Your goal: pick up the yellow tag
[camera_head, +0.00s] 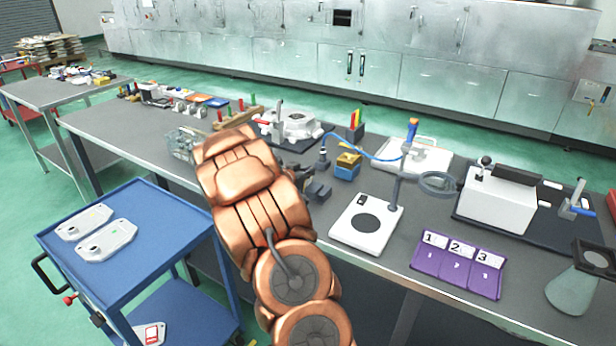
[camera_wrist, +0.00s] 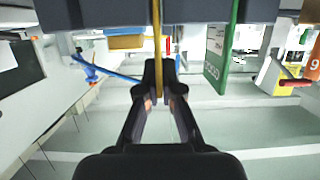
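The yellow tag (camera_wrist: 157,35) shows edge-on in the wrist view as a thin upright strip. Its end lies between the two dark fingertips of my gripper (camera_wrist: 158,78). The fingers are close together with the strip filling the narrow gap, so my gripper appears shut on it. The other end of the strip reaches a dark grey block (camera_wrist: 95,12) at the top of this view. A green tag (camera_wrist: 221,48) with white lettering stands to the right, apart from the fingers. In the head view my copper-coloured arm hides part of the bench.
The grey bench (camera_head: 408,245) holds a yellow box (camera_head: 347,166), a white scale (camera_head: 365,224), a purple numbered tray (camera_head: 457,266) and a magnifier (camera_head: 438,183). A blue cable (camera_head: 370,155) hangs near the box. A blue cart (camera_head: 150,230) stands at the front left.

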